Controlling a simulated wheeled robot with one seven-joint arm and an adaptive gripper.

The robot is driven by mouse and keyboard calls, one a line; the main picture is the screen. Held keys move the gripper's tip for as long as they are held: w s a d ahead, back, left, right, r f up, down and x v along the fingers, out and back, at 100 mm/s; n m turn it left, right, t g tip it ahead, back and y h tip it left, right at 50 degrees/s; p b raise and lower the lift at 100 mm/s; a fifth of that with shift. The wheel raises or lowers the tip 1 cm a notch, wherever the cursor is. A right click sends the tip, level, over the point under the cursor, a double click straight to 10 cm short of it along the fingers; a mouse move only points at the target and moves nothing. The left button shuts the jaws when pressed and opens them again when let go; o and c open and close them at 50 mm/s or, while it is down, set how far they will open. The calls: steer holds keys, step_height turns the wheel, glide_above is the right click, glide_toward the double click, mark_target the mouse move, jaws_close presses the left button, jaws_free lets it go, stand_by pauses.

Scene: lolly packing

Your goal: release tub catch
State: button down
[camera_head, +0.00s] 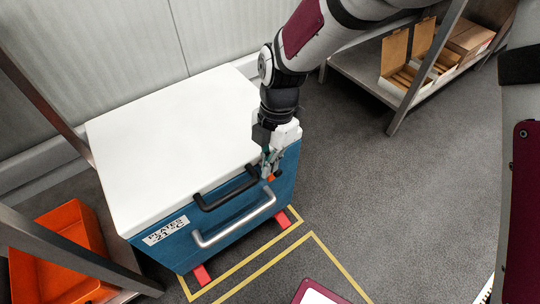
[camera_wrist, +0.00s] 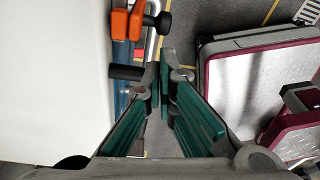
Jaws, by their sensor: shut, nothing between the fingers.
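The tub (camera_head: 185,245) is a blue chest with a white lid (camera_head: 170,140), which lies flat on it. The orange catch (camera_head: 271,178) is at the right end of the tub's front, partly hidden by my gripper (camera_head: 265,165). In the wrist view the orange catch (camera_wrist: 127,24), with a black knob (camera_wrist: 160,21), is up and left of my gripper (camera_wrist: 164,70). My fingertips are together and empty, apart from the catch in that view. A black handle (camera_head: 226,190) is on the front near the lid edge, with a silver bar handle (camera_head: 235,220) below it.
The tub stands on red blocks (camera_head: 202,274) by yellow floor lines (camera_head: 240,265). An orange bin (camera_head: 65,250) sits on a rack at left. A shelf (camera_head: 365,72) with cardboard boxes (camera_head: 405,70) stands at back right. The grey floor between is clear.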

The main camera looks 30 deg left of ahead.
steer(key=shift+s+f+b, duration=0.2)
steer(key=shift+f+b, duration=0.15)
steer(key=shift+f, duration=0.7)
steer(key=shift+s+f+b, duration=0.2)
steer(key=shift+f+b, duration=0.1)
steer(key=shift+f, duration=0.7)
steer(key=shift+w, duration=0.1)
steer(key=shift+w+d+r+g, duration=0.1)
steer(key=shift+g, duration=0.2)
